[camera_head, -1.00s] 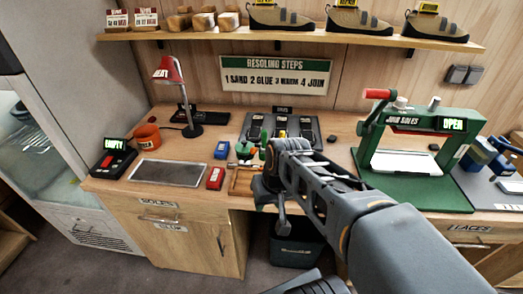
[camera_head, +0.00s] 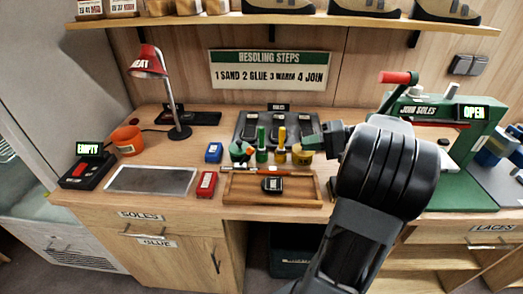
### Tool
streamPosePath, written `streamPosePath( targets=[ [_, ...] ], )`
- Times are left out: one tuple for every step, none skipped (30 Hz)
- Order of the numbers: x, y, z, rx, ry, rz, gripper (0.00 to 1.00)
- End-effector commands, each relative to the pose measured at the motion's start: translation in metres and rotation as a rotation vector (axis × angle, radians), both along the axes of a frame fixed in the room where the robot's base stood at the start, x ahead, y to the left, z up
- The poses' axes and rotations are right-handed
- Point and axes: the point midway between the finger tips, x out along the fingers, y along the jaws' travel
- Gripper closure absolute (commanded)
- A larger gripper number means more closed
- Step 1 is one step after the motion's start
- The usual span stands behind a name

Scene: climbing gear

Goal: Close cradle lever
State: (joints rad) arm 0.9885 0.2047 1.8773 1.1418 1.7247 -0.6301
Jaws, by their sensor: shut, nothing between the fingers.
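The green press labelled JOIN SOLES (camera_head: 480,135) stands on the bench at the right, and its lit display reads OPEN. Its lever with a red grip (camera_head: 395,77) sticks up and to the left at the top of the frame. My gripper (camera_head: 312,140) is shut and empty, pointing left over the bench, well left of and below the lever and apart from it. My dark arm covers the press's left post and most of its base. I cannot make out a separate cradle.
Several small bottles and brushes (camera_head: 262,148) and a wooden tray (camera_head: 245,190) lie just left of and below my gripper. A red lamp (camera_head: 148,64) and a grey mat (camera_head: 152,180) are further left. A shelf with shoes (camera_head: 300,20) hangs above.

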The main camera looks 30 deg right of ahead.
Motion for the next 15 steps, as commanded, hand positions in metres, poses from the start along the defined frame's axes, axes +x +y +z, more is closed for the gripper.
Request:
streamPosePath(
  targets=[
    [0.0, 0.0, 0.0, 0.002, -0.003, -0.001, 1.0],
    [0.0, 0.0, 0.0, 0.001, -0.003, 0.001, 1.0],
    [0.0, 0.0, 0.0, 0.001, -0.003, 0.002, 1.0],
    [0.001, 0.001, 0.0, 0.001, -0.002, 0.003, 1.0],
    [0.001, 0.001, 0.0, 0.001, -0.002, 0.003, 1.0],
    [0.001, 0.001, 0.0, 0.001, -0.001, 0.003, 1.0],
    [0.001, 0.001, 0.0, 0.001, -0.001, 0.003, 1.0],
    [0.001, 0.002, 0.0, 0.001, 0.0, 0.004, 1.0],
    [0.001, 0.002, 0.0, 0.001, 0.0, 0.004, 1.0],
    [0.002, 0.002, 0.0, 0.001, 0.0, 0.004, 1.0],
    [0.002, 0.003, 0.0, 0.001, 0.0, 0.005, 1.0],
    [0.003, 0.005, -0.001, 0.001, 0.0, 0.005, 1.0],
    [0.005, 0.007, -0.001, 0.001, -0.001, 0.006, 1.0],
    [0.006, 0.009, -0.002, 0.001, 0.0, 0.007, 1.0],
    [0.009, 0.013, -0.004, 0.001, 0.0, 0.008, 1.0]
  ],
)
